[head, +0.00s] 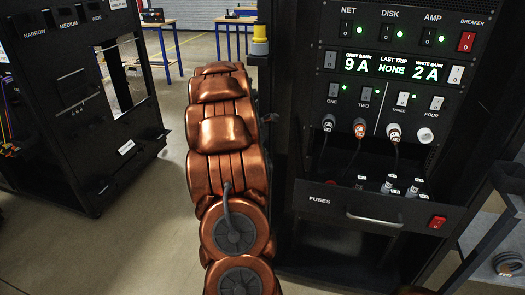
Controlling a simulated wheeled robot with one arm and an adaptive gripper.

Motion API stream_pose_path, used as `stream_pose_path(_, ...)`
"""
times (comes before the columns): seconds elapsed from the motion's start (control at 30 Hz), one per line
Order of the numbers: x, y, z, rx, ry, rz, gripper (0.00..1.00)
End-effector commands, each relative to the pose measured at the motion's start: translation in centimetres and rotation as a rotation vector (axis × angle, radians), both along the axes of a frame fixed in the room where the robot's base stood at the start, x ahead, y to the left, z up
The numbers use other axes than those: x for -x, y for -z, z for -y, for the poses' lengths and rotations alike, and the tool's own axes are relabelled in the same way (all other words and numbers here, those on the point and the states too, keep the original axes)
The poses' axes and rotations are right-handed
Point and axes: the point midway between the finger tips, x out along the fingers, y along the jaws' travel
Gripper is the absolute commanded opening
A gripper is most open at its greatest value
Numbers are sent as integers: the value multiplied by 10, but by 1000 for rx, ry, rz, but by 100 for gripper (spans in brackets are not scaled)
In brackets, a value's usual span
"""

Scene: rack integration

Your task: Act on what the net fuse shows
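The NET switch (346,30) sits at the top left of the rack panel, with a lit green light (361,30) beside it. A drawer marked FUSES (320,201) stands out below the panel. Several small pale fuse-like pieces (388,185) stand behind its front; their markings are too small to read, so I cannot tell which is the net fuse or what it shows. The display (390,66) reads grey bank 9 A, last trip none, white bank 2 A. My copper arm rises left of the rack; no gripper fingers show.
DISK (388,33) and AMP (431,38) switches have green lights. A red breaker switch (466,41) is at right. Numbered switches sit above plugs, including an orange one (360,128). A black rack (80,110) stands left.

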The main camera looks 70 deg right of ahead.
Motion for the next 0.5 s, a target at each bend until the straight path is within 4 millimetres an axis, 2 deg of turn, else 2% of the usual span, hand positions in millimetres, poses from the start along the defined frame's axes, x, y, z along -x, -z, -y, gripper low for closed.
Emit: stream_pose_path(0.5, -1, 39, -1, -2, 0, -1, 0)
